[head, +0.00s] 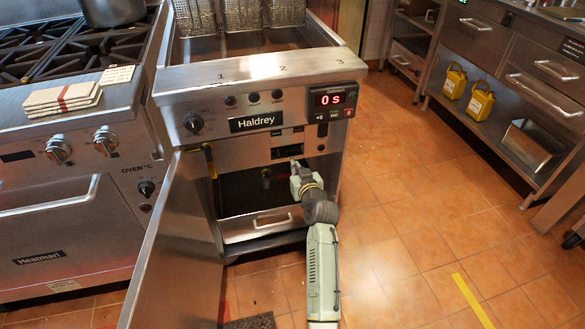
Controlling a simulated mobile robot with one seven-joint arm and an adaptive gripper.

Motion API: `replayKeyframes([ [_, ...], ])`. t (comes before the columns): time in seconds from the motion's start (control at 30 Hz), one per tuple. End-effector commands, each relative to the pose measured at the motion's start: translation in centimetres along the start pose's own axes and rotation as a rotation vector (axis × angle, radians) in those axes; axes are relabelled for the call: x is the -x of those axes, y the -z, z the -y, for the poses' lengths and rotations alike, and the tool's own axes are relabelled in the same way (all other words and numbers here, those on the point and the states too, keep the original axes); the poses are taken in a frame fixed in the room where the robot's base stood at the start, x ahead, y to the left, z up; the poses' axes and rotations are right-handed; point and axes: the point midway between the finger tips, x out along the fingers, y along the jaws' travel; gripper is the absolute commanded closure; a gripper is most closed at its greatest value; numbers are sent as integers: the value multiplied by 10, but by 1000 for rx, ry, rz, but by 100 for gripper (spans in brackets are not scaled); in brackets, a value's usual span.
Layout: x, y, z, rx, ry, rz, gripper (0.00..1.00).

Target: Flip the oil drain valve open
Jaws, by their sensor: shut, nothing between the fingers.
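A steel fryer (222,82) marked Haldrey stands in the middle of the head view, its front door (170,255) swung open to the left. Inside the cabinet, an upright yellow-and-black handle (210,160) is at the upper left. It may be the oil drain valve's handle; the picture is too small to be sure. A small dark fitting (266,173) shows near the middle of the opening. My gripper (294,164) is shut and empty at the upper right of the opening, to the right of both. Its fingertips are small, and contact with the fryer cannot be told.
A steel drawer or pan (262,224) with a handle sits low in the cabinet. A Heatman range (62,225) stands left, beyond the open door. Tiled floor (415,205) is free to the right. A shelf unit with yellow jugs (480,103) stands far right.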

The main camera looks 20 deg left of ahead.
Motion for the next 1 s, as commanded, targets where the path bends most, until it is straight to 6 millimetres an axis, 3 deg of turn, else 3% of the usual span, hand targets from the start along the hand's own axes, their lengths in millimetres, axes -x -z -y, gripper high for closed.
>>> replayKeyframes([
  [0.23,-49,1,0,3,0,1,100],
  [0.33,-50,-21,0,-2,-1,4,100],
  [0.5,-54,-35,0,0,-1,1,100],
  [1.0,-55,-40,-1,-3,0,0,100],
])
